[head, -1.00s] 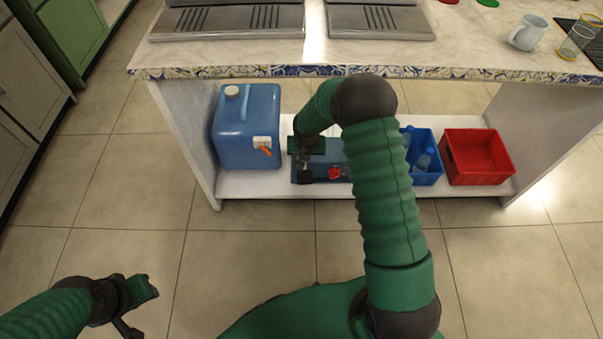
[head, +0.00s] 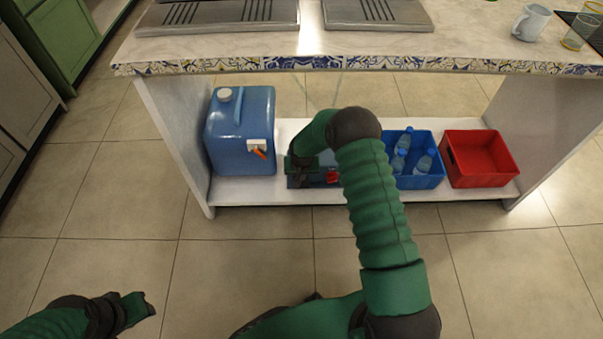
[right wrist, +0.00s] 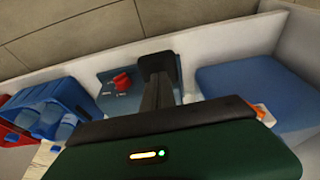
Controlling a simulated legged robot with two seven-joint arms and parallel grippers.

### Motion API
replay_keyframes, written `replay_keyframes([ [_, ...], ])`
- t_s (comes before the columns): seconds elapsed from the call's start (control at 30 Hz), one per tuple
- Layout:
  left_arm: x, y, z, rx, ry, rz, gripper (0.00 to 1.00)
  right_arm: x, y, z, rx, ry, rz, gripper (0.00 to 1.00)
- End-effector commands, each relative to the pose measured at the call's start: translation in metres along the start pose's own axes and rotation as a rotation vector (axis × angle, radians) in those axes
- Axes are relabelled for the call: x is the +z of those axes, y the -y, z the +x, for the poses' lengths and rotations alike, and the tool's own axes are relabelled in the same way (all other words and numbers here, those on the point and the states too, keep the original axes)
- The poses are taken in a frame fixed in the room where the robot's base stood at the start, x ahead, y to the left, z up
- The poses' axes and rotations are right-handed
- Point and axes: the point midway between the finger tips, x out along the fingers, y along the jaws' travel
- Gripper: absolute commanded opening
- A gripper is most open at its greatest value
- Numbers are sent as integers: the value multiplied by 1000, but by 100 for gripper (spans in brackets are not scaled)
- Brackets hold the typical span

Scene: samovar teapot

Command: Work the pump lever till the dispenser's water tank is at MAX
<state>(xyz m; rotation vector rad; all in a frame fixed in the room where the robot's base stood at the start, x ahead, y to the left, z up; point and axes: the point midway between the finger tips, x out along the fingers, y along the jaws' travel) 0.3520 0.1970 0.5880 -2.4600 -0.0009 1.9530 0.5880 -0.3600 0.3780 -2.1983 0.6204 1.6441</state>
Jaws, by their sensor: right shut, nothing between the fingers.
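A low blue-grey unit (head: 327,162) with a red part (head: 332,176) sits on the white lower shelf; it shows in the right wrist view (right wrist: 110,98), its red part (right wrist: 122,82) left of my fingers. I cannot make out a separate pump lever or a MAX mark. My right gripper (head: 299,180) is at the unit's left end, shut and empty; its dark fingers (right wrist: 158,75) show in the wrist view. I cannot tell whether they touch the unit. My left gripper (head: 135,307) hangs over the floor, its jaws unclear.
A blue jerrycan (head: 238,130) with an orange-handled tap (head: 259,153) stands left of the unit. A blue crate (head: 415,181) of bottles and an empty red crate (head: 480,160) stand right. The counter (head: 450,45) overhangs the shelf. The floor in front is clear.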

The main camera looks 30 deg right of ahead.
Motion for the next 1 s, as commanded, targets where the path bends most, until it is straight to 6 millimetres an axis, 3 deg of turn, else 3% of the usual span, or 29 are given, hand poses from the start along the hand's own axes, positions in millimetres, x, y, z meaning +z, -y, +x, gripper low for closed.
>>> replay_keyframes([
  [0.4,0,0,3,0,0,0,33,2,0,6,1,1,-1,0],
  [0.73,6,0,26,0,0,0,33,30,0,64,2,2,-2,0],
  [1.0,6,0,27,0,0,0,33,34,0,75,1,5,-1,0],
])
